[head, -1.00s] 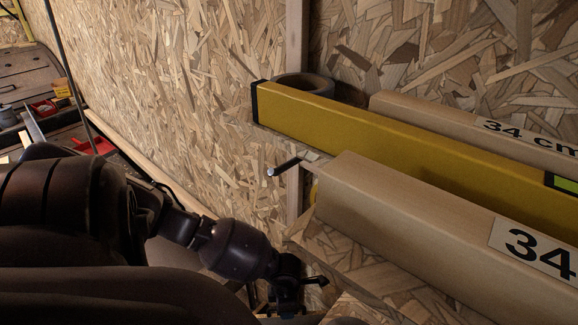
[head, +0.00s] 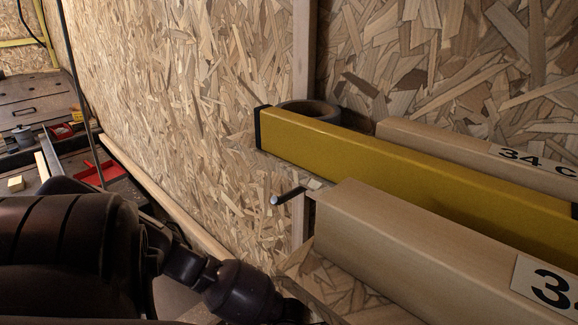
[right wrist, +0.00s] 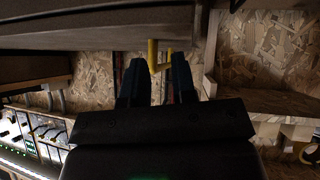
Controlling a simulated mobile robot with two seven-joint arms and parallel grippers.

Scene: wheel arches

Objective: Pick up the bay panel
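I cannot tell for sure which surface is the bay panel. In the right wrist view, a broad, dark grey-brown panel-like surface (right wrist: 100,27) spans the top, just beyond my right gripper (right wrist: 160,68). That gripper's two dark fingers are apart, with nothing visible held between them. A yellow bracket or handle (right wrist: 153,55) shows at the gap beyond the fingertips; I cannot tell whether it touches them. In the head view, my left arm comes in from the left, and its gripper is below the picture edge.
A chipboard wall (head: 190,100) stands alongside my left arm. To the right, a yellow spirit level (head: 400,165), two wooden beams marked 34, the nearer one (head: 430,245) close by, and a dark ring (head: 310,108) sit on a chipboard shelf. A dark peg (head: 288,196) sticks out.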

